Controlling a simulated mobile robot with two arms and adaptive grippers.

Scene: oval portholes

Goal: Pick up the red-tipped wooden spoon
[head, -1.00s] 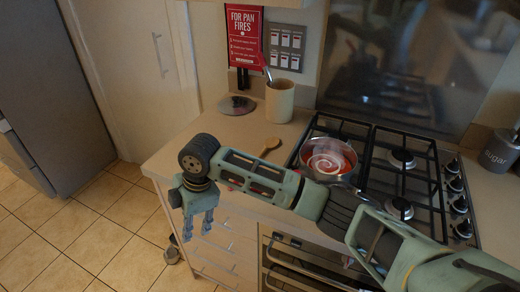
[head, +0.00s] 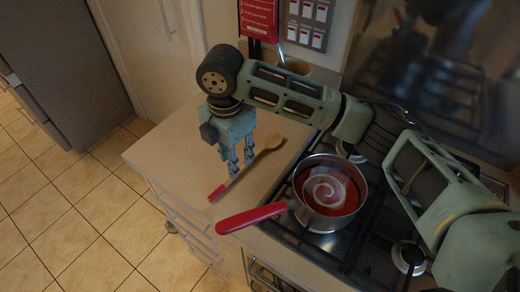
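The wooden spoon lies on the countertop left of the stove in the head view. Its round wooden bowl (head: 272,142) points up and right, and its red handle tip (head: 217,193) points down and left. My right gripper (head: 241,166) points down at the spoon's handle, between the bowl and the red tip. Its two fingers are apart, with no object clearly held between them. They hide part of the handle, and I cannot tell whether they touch it. My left gripper is not in view.
A saucepan (head: 328,193) of red soup with a red handle (head: 252,217) sits on the gas stove, right of the spoon. A utensil pot (head: 295,67) stands behind my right arm. The countertop (head: 160,150) left of the gripper is clear.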

